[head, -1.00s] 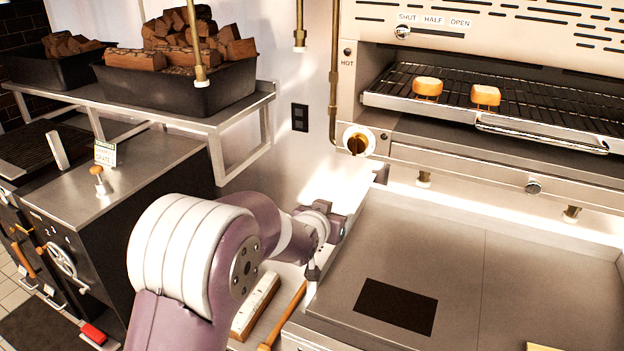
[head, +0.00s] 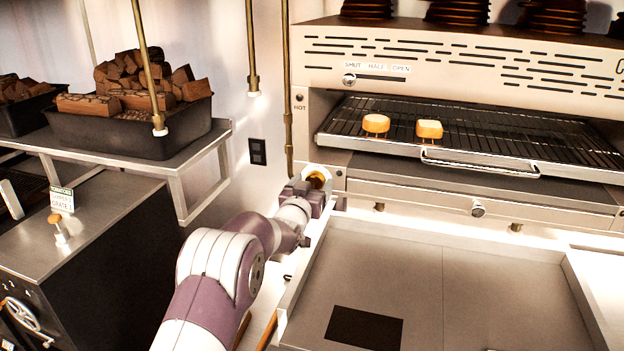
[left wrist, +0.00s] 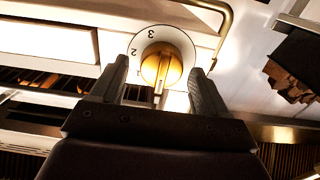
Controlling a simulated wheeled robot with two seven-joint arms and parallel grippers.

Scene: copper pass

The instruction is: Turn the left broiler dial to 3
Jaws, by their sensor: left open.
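The left broiler dial (head: 318,180) is a brass knob on a white disc, at the lower left corner of the broiler front. In the left wrist view the dial (left wrist: 163,68) shows the figures 3 and 2 on its rim, upside down. My left gripper (head: 311,188) is open in front of the dial and partly covers it in the head view. In the left wrist view its two fingers stand apart, one on each side of the brass knob, with gaps visible. I cannot tell which figure the knob points at. My right gripper is out of view.
A brass pipe (head: 288,110) runs down just left of the dial. The broiler rack (head: 470,140) above right holds two yellowish blocks. A flat griddle (head: 400,270) lies below. A wood-filled black bin (head: 135,140) stands on a shelf at left.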

